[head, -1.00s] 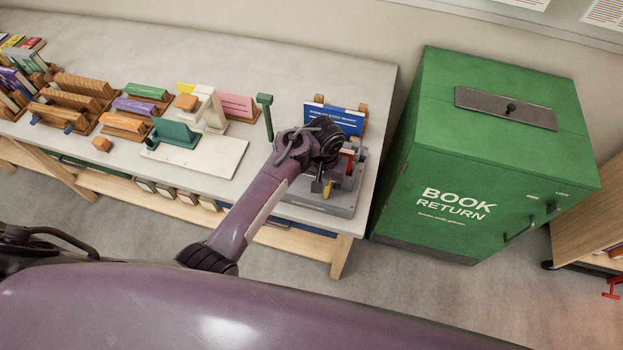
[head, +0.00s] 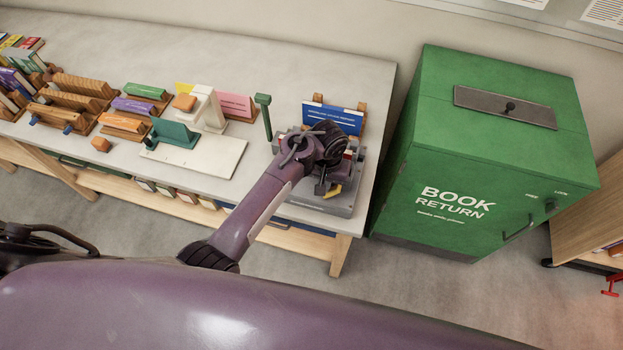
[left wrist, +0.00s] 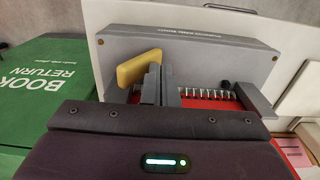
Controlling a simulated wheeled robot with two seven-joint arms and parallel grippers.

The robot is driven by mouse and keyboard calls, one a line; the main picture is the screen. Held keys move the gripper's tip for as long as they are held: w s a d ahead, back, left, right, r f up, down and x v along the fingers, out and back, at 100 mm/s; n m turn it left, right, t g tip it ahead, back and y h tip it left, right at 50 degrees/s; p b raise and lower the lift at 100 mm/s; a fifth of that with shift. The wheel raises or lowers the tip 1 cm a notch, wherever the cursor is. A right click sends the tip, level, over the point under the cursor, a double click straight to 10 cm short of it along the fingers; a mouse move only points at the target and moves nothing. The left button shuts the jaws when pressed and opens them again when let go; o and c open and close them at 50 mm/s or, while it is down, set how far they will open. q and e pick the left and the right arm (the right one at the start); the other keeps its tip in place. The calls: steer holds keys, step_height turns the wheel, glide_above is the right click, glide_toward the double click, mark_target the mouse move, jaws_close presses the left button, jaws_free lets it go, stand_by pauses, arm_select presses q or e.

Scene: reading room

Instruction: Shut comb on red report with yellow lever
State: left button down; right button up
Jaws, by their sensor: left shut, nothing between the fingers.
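The grey comb binding machine (head: 341,202) stands at the right end of the table, partly hidden behind my left arm in the head view. Its grey body (left wrist: 200,58) fills the middle of the left wrist view. The yellow lever (left wrist: 139,68) sticks out at its left side; it also shows in the head view (head: 332,191). The red report (left wrist: 230,104) lies in the machine with a dark comb (left wrist: 215,93) along its edge. My left gripper (left wrist: 166,92) is shut and empty, its fingertips just right of the yellow lever. Contact cannot be told. My right gripper is not in view.
A green book return box (head: 480,150) stands right of the table. A blue sign (head: 334,115) on a wooden stand is behind the machine. A green upright tool (head: 264,115) stands to its left. Several wooden racks (head: 85,85) fill the table's left part.

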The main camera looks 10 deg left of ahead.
arm_select(q)
steer(key=shift+a+r, duration=0.1)
steer(key=shift+a, duration=0.6)
step_height(320, 180, up, 10)
stand_by(0.4)
steer(key=shift+s, duration=0.1)
stand_by(0.4)
